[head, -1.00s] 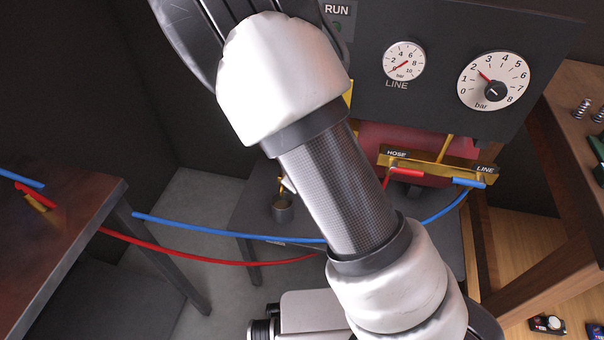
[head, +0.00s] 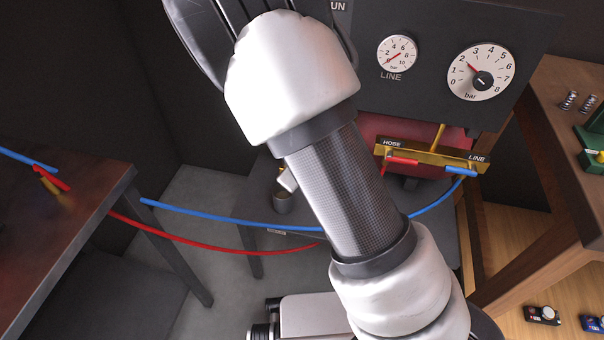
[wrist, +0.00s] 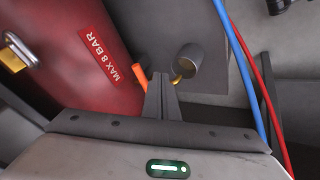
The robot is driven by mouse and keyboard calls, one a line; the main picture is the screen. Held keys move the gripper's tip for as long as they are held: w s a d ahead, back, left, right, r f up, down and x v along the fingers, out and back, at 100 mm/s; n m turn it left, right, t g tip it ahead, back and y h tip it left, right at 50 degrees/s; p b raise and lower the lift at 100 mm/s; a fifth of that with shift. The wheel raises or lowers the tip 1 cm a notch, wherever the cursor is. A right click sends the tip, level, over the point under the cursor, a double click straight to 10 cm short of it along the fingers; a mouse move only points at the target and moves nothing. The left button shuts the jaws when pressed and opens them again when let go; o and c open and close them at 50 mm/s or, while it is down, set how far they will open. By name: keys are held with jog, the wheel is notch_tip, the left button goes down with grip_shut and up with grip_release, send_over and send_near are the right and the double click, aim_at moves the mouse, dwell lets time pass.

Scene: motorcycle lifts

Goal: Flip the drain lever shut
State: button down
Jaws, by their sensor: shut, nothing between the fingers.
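The drain lever (wrist: 140,77) shows in the wrist view as a short orange handle beside the red tank (wrist: 85,60). Its lower part is hidden behind my gripper. My gripper (wrist: 162,80) is shut and empty, its fingertips just right of the lever. I cannot tell whether they touch it. A brass drain outlet (wrist: 178,79) curves out right of the fingertips, at the mouth of a grey cup (wrist: 188,62). In the head view the cup (head: 282,203) shows left of my arm, which hides the lever and most of my gripper.
A blue hose (head: 225,219) and a red hose (head: 210,245) cross low from the left table (head: 75,200) toward the brass manifold (head: 430,159). A gauge panel (head: 440,105) stands above. A brass padlock (wrist: 13,58) hangs at the tank's left.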

jog(key=d+p+v, duration=0.2)
jog(key=v, duration=0.7)
jog(key=shift+r, duration=0.35)
jog(key=shift+w, duration=0.1)
jog(key=s+d+r+m+g, duration=0.1)
jog(key=s+d+r+m, duration=0.2)
jog(key=r, duration=0.4)
jog(key=s+d+r+m, duration=0.2)
jog(key=r+m, duration=0.1)
jog(key=r, duration=0.3)
jog(key=s+d+r+m, duration=0.3)
jog(key=s+r, duration=0.8)
jog(key=s, duration=0.3)
notch_tip(320, 180, up, 20)
jog(key=p, duration=2)
jog(key=shift+w, duration=0.25)
